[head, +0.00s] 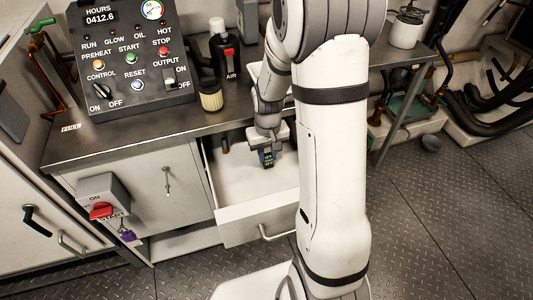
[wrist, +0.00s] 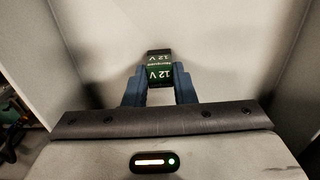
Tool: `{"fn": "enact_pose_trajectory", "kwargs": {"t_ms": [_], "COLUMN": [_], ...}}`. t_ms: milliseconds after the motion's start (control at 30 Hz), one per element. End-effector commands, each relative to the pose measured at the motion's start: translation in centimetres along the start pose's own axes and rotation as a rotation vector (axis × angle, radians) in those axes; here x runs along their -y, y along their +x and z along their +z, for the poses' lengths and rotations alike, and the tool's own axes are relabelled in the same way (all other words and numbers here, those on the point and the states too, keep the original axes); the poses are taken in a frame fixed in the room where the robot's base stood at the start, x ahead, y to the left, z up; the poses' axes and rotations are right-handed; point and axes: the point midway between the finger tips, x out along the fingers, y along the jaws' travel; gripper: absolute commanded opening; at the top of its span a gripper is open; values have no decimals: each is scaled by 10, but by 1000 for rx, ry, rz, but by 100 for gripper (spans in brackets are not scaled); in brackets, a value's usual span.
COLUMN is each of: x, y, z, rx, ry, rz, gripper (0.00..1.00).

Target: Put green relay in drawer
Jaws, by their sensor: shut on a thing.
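The green relay (wrist: 159,67) is a small block with a dark top and white "12 V" lettering, seen in the wrist view between the blue fingertips. My gripper (wrist: 159,85) is shut on it. In the head view my gripper (head: 267,153) points down inside the open drawer (head: 237,172), with the relay (head: 267,158) at its tips. The drawer is pulled out below the counter and has pale walls and floor. Whether the relay touches the drawer floor I cannot tell. My arm hides the drawer's right side.
A control panel (head: 130,50) stands on the metal counter (head: 150,125) above the drawer. A filter (head: 211,97) and a dark bottle (head: 224,50) stand near the counter's edge. A small dark item (head: 225,144) lies at the drawer's back left. The floor at right is mostly clear.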

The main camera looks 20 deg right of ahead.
Motion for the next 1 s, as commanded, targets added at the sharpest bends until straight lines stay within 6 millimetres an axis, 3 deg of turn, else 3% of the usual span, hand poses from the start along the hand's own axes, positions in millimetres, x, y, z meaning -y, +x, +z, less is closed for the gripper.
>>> {"fn": "enact_pose_trajectory", "kwargs": {"t_ms": [300, 633, 1000], "x": [0, -1, -1], "y": [1, -6, -80], "z": [0, 0, -1], "rx": [0, -1, -5], "ry": [1, 2, 2], "rz": [0, 0, 0], "gripper": [45, 45, 45]}}
